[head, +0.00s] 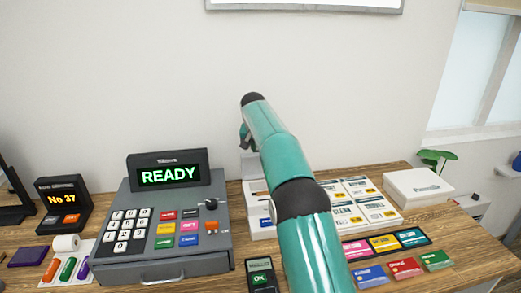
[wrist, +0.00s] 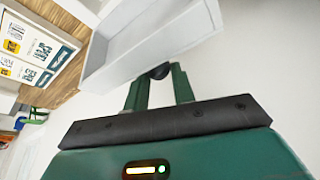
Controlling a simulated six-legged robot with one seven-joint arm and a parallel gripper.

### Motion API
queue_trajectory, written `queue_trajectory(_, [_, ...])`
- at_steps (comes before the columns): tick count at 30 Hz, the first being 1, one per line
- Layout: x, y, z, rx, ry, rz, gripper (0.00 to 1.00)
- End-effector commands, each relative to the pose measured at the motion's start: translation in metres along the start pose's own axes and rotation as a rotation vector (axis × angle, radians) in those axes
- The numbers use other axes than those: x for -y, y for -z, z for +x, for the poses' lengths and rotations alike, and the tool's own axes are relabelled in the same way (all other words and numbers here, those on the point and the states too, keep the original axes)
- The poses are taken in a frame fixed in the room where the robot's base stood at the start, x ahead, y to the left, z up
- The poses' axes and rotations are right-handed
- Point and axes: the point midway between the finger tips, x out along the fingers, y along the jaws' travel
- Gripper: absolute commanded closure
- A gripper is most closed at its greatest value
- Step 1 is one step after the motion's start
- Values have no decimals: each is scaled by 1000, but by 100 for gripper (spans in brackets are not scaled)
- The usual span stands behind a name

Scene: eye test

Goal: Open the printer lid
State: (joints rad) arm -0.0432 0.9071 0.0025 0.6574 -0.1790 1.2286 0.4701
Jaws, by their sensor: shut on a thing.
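The printer appears in the wrist view as a light grey, hollow, box-like part (wrist: 150,38) with raised walls, tilted in the picture. I cannot tell from this view how far its lid is open. My gripper (wrist: 160,74) has its two green fingers closed on a small dark knob (wrist: 158,70) at the edge of this grey part. In the head view, a pale grey upright piece (head: 249,166) shows left of my arm, mostly hidden behind it. My gripper (head: 244,137) is mostly hidden there too, with only a green bit showing beside the wrist.
A grey cash register (head: 165,225) reading READY stands left of my arm. A card terminal (head: 262,275) sits in front. Boxed cards (head: 365,190), coloured cards (head: 405,268) and a white box (head: 418,188) lie to the right.

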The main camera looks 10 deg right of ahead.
Motion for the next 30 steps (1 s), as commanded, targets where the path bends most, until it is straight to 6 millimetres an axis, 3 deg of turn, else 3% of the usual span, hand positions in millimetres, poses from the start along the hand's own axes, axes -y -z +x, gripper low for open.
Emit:
queue_trajectory(1, [12, 0, -2, -6, 21, -7, 100])
queue_trajectory(20, [14, 4, -1, -11, 25, -6, 100])
queue_trajectory(21, [14, 4, -1, -11, 25, -5, 70])
queue_trajectory(23, [14, 4, -1, -11, 23, -5, 58])
queue_trajectory(24, [13, 4, 0, -10, 22, -5, 54])
queue_trajectory(30, [9, 4, 2, -6, 14, -3, 54])
